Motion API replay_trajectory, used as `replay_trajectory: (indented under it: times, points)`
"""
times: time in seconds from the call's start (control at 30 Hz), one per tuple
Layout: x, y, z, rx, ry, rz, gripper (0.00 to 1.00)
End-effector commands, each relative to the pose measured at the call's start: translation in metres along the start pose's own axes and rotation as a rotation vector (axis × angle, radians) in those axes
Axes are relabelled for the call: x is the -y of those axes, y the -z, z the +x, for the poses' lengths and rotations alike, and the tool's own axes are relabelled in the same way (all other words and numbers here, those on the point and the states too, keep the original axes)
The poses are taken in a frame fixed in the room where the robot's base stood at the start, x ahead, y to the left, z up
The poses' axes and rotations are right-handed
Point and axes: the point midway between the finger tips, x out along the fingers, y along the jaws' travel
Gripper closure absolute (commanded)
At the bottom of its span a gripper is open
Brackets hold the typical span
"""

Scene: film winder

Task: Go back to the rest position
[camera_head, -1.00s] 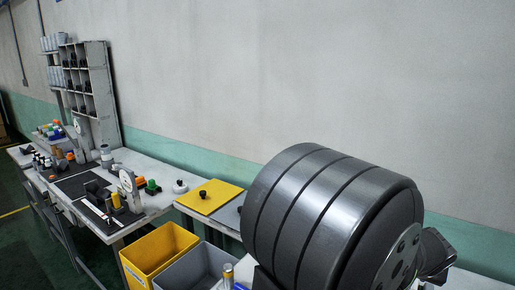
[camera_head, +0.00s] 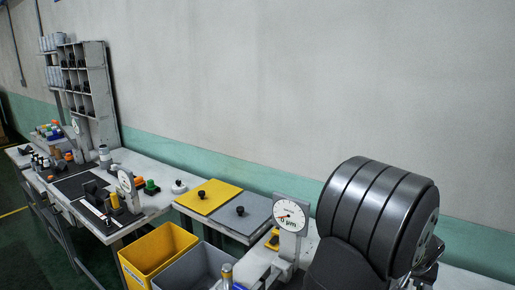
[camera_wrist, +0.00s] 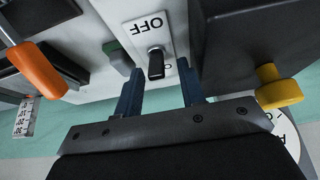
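My gripper (camera_wrist: 158,72) shows in the wrist view with its two blue fingers apart and nothing held between them. Beyond the fingertips is a black toggle switch (camera_wrist: 155,64) on a white panel (camera_wrist: 187,17) marked OFF, which appears upside down. The switch shows in the gap between the fingers; I cannot tell how far away it is. A green block (camera_wrist: 117,57) is left of the switch. In the head view my gripper is hidden, and my dark arm fills the lower right.
In the wrist view an orange handle (camera_wrist: 38,69) is at left and a yellow knob (camera_wrist: 279,87) at right. The head view shows a white dial gauge (camera_head: 291,217), yellow bin (camera_head: 150,258), grey bin (camera_head: 190,270), yellow lid (camera_head: 208,191) and grey lid (camera_head: 245,215).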

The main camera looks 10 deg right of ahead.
Motion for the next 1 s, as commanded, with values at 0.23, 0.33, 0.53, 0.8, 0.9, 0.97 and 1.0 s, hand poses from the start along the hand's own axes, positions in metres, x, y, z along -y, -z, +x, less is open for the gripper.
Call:
replay_trajectory:
  times: [0.23, 0.33, 0.53, 0.8, 0.9, 0.97, 1.0]
  points:
    - [0.0, 0.006, 0.003, 0.133, 0.0, -0.001, 0.64]
    - [0.0, 0.007, 0.004, 0.188, 0.001, -0.001, 0.64]
    - [0.0, 0.011, 0.006, 0.295, 0.0, 0.0, 0.64]
    - [0.0, 0.014, 0.009, 0.418, 0.0, 0.0, 0.64]
    - [0.0, 0.015, 0.01, 0.446, 0.0, 0.0, 0.64]
    - [0.0, 0.015, 0.01, 0.458, 0.0, 0.0, 0.64]
    - [0.0, 0.015, 0.01, 0.463, 0.0, -0.001, 0.64]
